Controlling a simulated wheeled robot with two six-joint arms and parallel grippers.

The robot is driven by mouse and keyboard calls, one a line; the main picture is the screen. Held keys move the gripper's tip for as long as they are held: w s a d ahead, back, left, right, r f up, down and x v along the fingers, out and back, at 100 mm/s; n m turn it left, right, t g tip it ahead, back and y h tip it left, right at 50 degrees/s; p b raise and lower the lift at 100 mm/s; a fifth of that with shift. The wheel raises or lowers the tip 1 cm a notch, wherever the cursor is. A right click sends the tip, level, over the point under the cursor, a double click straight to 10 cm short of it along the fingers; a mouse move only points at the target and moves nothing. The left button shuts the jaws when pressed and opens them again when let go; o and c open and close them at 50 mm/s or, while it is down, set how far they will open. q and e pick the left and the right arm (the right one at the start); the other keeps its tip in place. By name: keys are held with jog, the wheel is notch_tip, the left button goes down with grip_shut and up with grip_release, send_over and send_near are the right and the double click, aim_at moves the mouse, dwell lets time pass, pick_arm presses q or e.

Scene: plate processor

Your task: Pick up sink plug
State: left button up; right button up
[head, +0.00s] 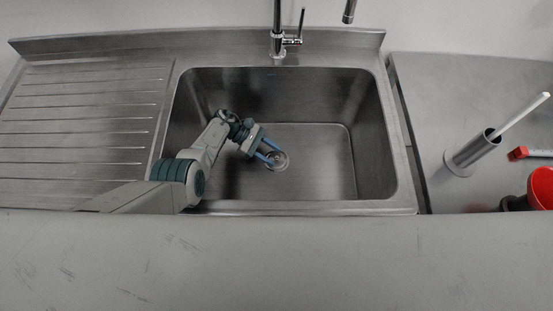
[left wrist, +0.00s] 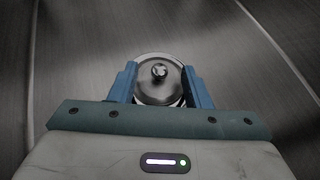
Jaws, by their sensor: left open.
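The sink plug (left wrist: 159,76) is a round, shiny metal disc with a small knob at its centre. It sits at the drain on the floor of the steel sink (head: 318,180), and in the head view the plug (head: 279,163) is partly covered by my gripper. My left gripper (head: 268,153) reaches down into the basin. In the left wrist view its two blue fingers (left wrist: 159,92) are open, one on each side of the plug. I cannot tell whether the fingers touch it. My right gripper is not in view.
The sink walls surround my left arm. A faucet (head: 278,38) stands at the back edge. A ribbed drainboard (head: 85,115) lies to the left. On the right counter are a metal holder (head: 472,153) with a white stick, a red-headed tool (head: 518,153) and a red bowl-like object (head: 543,188).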

pick_arm(q)
jog(key=shift+s+d+f, duration=0.25)
jog(key=shift+d, duration=0.3)
grip_shut()
jog(key=shift+r, duration=0.15)
